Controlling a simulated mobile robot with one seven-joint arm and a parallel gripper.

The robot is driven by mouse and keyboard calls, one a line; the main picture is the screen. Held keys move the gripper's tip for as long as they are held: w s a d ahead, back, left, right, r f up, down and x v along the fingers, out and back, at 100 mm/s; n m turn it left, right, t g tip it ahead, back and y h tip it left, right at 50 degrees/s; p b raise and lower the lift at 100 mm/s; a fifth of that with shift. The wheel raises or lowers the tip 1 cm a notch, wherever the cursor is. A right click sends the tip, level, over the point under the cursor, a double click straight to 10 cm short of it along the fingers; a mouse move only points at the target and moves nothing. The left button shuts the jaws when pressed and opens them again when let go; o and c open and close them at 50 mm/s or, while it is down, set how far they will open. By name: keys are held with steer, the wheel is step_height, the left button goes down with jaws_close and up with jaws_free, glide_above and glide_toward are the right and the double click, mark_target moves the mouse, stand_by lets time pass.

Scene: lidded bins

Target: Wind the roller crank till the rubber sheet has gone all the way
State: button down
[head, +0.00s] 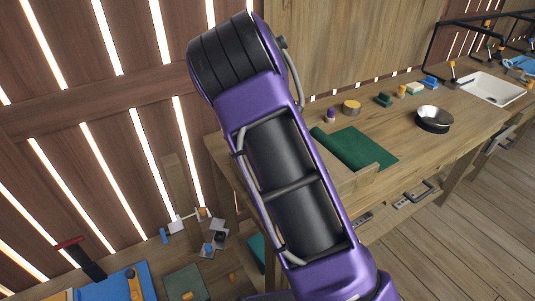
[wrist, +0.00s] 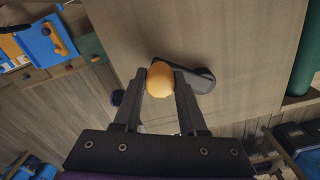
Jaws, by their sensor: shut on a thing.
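My gripper (wrist: 158,86) is shut on the orange crank knob (wrist: 160,73) in the wrist view, with one dark finger on each side. The dark crank arm (wrist: 194,77) runs right from the knob, against a wooden side panel (wrist: 230,45). In the head view, the green rubber sheet (head: 362,149) lies on the wooden bench, with a rolled-looking left edge. A green strip (wrist: 307,55), perhaps the same sheet, shows at the right edge of the wrist view. My purple arm hides the gripper and crank in the head view.
The bench (head: 400,112) holds a dark bowl (head: 434,121), a yellow-topped tin (head: 351,107), a small purple jar (head: 331,115) and a green block (head: 383,100). A white sink (head: 490,89) is at the far right. A blue board (head: 118,284) lies low at left. Floor at right is clear.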

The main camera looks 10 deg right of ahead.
steer(key=shift+w+r+m, duration=0.1)
steer(key=shift+w+m, duration=0.2)
steer(key=shift+m, duration=0.1)
steer(key=shift+c, duration=2.3)
jaws_free()
steer(key=shift+s, duration=0.1)
step_height(320, 180, up, 17)
steer(key=shift+r, duration=0.2)
